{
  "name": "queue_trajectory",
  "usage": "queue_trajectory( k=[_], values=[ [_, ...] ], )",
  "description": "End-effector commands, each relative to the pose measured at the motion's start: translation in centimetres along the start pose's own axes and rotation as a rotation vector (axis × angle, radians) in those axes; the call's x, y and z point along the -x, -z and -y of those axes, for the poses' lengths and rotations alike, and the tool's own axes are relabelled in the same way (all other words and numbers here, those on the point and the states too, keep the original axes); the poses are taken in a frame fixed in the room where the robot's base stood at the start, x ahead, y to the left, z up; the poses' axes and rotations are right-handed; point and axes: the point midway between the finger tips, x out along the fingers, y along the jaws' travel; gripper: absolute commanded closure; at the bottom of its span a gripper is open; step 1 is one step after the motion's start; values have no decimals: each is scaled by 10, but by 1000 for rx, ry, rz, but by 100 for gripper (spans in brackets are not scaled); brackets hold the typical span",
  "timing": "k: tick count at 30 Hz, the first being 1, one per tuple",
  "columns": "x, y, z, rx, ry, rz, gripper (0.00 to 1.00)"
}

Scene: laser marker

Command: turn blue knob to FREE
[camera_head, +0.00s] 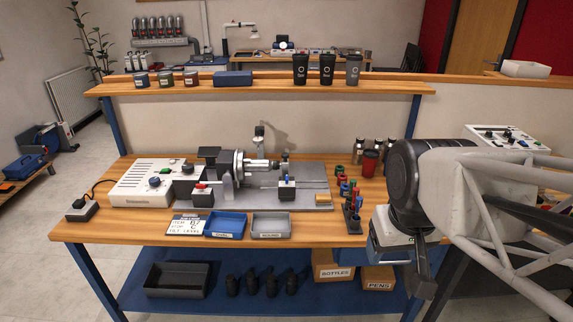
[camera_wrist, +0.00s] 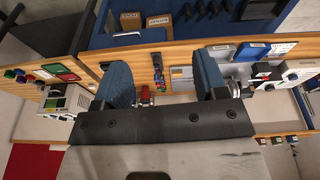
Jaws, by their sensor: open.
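The laser marker stands on the wooden bench in the head view, with a white control box (camera_head: 150,184), a grey chuck (camera_head: 238,166) and a small tailstock block (camera_head: 286,188) on a grey plate. A green knob (camera_head: 154,181) and dark knobs show on the box. I cannot make out a clearly blue knob or any FREE marking at this size. My gripper (camera_wrist: 162,68) is open and empty, its two blue-padded fingers wide apart in the wrist view. In the head view it hangs at the bench's front right, well apart from the marker. Part of the marker shows at the right of the wrist view (camera_wrist: 266,76).
Two trays, one blue (camera_head: 225,225) and one grey (camera_head: 271,225), lie in front of the marker. A rack of coloured pieces (camera_head: 350,200) and a red cup (camera_head: 370,163) stand between the marker and my arm. A raised shelf (camera_head: 265,86) runs behind.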

Motion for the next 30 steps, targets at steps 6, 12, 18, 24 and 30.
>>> queue_trajectory(
  k=[6,12,18,24,30],
  values=[
    [2,49,3,119,6,20,34],
    [1,96,8,240,14,37,34],
    [-5,144,14,361,23,52,34],
    [-15,191,21,481,33,66,34],
    [-31,238,31,602,45,82,34]
  ],
)
